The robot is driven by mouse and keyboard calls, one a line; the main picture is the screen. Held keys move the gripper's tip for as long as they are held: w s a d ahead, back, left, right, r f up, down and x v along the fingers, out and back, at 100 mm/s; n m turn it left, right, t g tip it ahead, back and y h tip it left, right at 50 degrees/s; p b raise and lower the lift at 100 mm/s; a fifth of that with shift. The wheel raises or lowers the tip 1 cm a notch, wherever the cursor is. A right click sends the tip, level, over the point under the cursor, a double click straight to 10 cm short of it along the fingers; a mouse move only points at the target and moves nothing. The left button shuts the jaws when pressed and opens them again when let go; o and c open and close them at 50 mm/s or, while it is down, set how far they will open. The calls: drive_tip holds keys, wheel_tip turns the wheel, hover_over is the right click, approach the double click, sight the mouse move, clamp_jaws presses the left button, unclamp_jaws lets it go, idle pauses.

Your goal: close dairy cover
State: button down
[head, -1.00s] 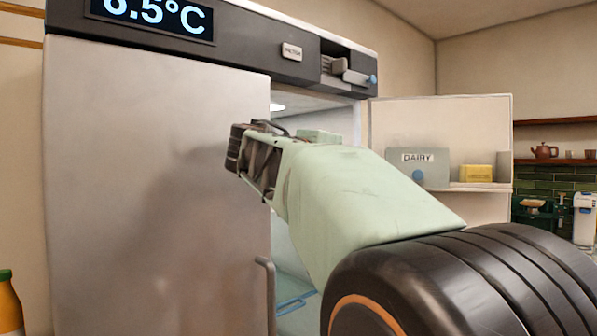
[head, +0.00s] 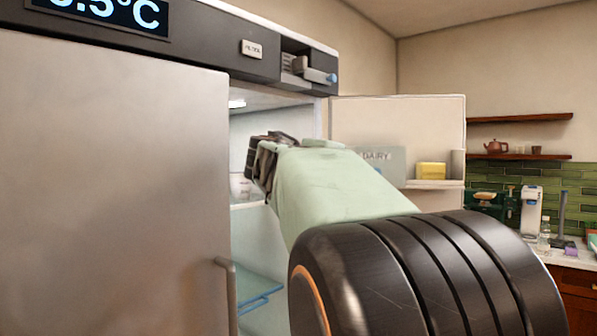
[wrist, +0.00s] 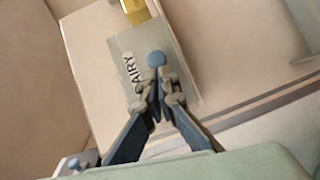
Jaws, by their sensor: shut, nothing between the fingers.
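The dairy cover (head: 382,156) is a grey panel marked DAIRY on the open fridge door's shelf, left of an uncovered yellow block (head: 431,171). My arm hides its lower part in the head view. In the wrist view the cover (wrist: 128,47) shows its round blue knob (wrist: 156,59). My gripper (wrist: 158,82) is shut and empty, with its fingertips just below the knob in that picture. I cannot tell whether they touch it. The fingertips cannot be made out in the head view.
The fridge door (head: 400,110) stands open on the right. A closed steel door (head: 110,190) with a vertical handle (head: 227,290) is on the left. A blue-edged shelf (head: 258,292) lies inside. A counter with small appliances is at the far right.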

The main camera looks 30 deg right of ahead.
drive_tip(key=s+d+b, duration=0.1)
drive_tip(key=s+d, duration=0.2)
drive_tip(key=d, duration=0.1)
drive_tip(key=s+d+b, duration=0.1)
drive_tip(key=s+d, duration=0.1)
drive_tip(key=d, duration=0.2)
drive_tip(key=s+d+b, duration=0.1)
drive_tip(key=s+d, duration=0.2)
drive_tip(key=shift+s+d, duration=0.35)
drive_tip(key=shift+d, duration=0.05)
drive_tip(key=shift+w+a, duration=0.15)
